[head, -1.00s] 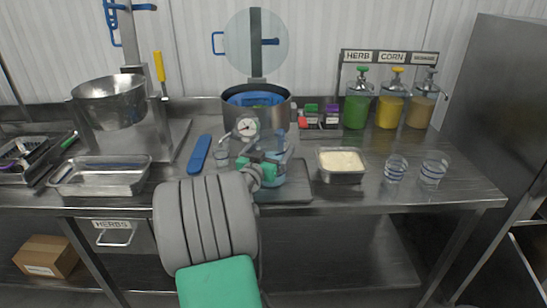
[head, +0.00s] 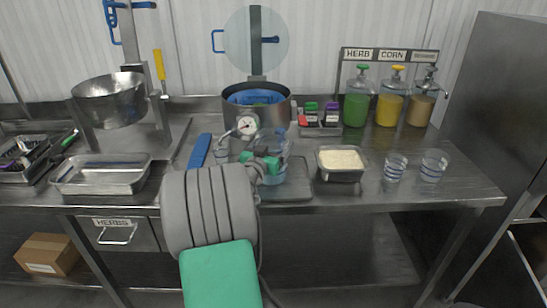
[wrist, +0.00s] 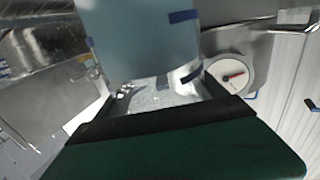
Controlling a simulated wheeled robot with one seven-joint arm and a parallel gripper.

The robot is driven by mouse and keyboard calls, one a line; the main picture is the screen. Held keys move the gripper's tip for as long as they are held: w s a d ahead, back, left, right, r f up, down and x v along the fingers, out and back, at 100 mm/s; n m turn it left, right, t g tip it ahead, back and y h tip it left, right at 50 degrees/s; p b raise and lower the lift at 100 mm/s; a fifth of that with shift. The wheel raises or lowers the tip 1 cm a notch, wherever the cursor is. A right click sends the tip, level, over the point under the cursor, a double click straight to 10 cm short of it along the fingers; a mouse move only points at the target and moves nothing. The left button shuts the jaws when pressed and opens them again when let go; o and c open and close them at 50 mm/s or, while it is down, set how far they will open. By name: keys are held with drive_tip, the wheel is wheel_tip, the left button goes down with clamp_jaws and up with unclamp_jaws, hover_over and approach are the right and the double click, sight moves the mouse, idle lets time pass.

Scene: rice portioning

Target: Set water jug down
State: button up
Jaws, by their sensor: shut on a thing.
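The water jug (head: 273,174) is clear and bluish. In the wrist view the jug (wrist: 140,40) fills the upper middle as a pale blue wall with dark blue marks, between my gripper's dark fingers. I cannot tell whether its base touches the board.
A steel pot (head: 283,117) with a gauge (head: 246,125) stands behind the jug. A rice pan (head: 341,175) is close to the right, then two glasses (head: 396,168). A blue-handled tool (head: 199,152) lies left. The counter front right of the pan is clear.

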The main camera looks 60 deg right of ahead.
drive_tip(key=c, duration=0.8)
drive_tip(key=shift+r, duration=0.15)
drive_tip(key=shift+c, duration=0.4)
drive_tip(key=shift+r, duration=0.1)
